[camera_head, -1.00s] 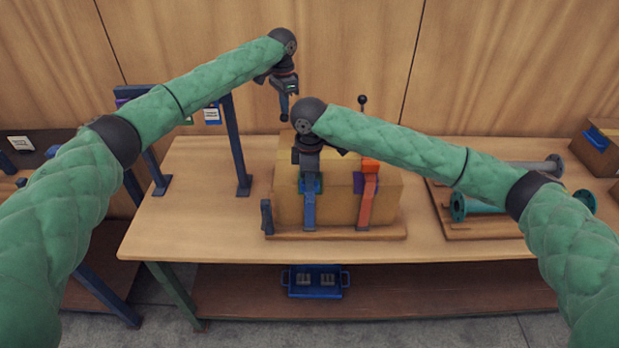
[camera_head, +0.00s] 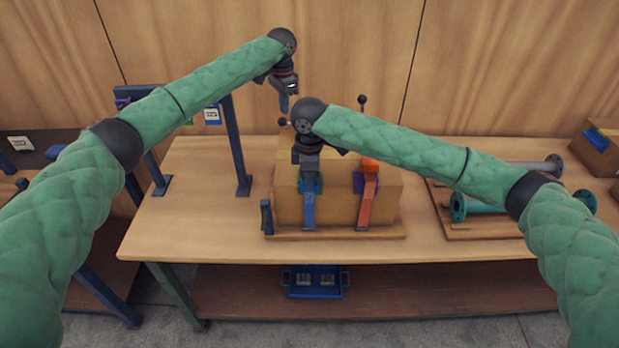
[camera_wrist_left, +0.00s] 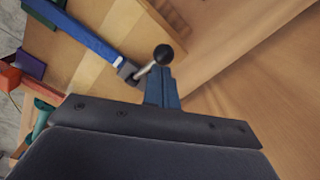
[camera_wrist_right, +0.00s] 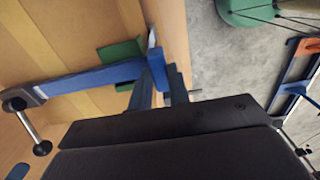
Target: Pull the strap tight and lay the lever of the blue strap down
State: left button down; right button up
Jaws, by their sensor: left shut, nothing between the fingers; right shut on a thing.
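The blue strap (camera_head: 309,211) runs over the box (camera_head: 337,206) and down its front. It shows in the right wrist view (camera_wrist_right: 90,78) beside a green pad (camera_wrist_right: 122,50). My left gripper (camera_head: 284,104) is shut and empty just above the knob; contact cannot be told. My right gripper (camera_head: 308,171) is shut on the blue strap at the box's front top edge and hides part of it.
An orange strap (camera_head: 367,205) with an upright knobbed lever (camera_head: 362,101) is to the right on the box. Flanged pipes (camera_head: 515,190) lie at the table's right. A blue frame post (camera_head: 237,150) stands left. The table's front left is clear.

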pick_arm(q)
jog(key=shift+r, duration=2.3)
jog(key=shift+s, duration=0.1)
pick_arm(e)
jog(key=o, duration=0.8)
jog(key=shift+s, duration=0.1)
pick_arm(q)
jog(key=shift+f+b, duration=0.4)
pick_arm(e)
jog(key=shift+r, duration=0.5)
pick_arm(q)
notch_tip(320, 180, down, 2)
jog(key=shift+f+b, duration=0.2)
jog(key=shift+b, duration=1)
pick_arm(e)
notch_tip(320, 180, up, 6)
jog(key=shift+f, duration=0.15)
jog(key=shift+r, duration=0.6)
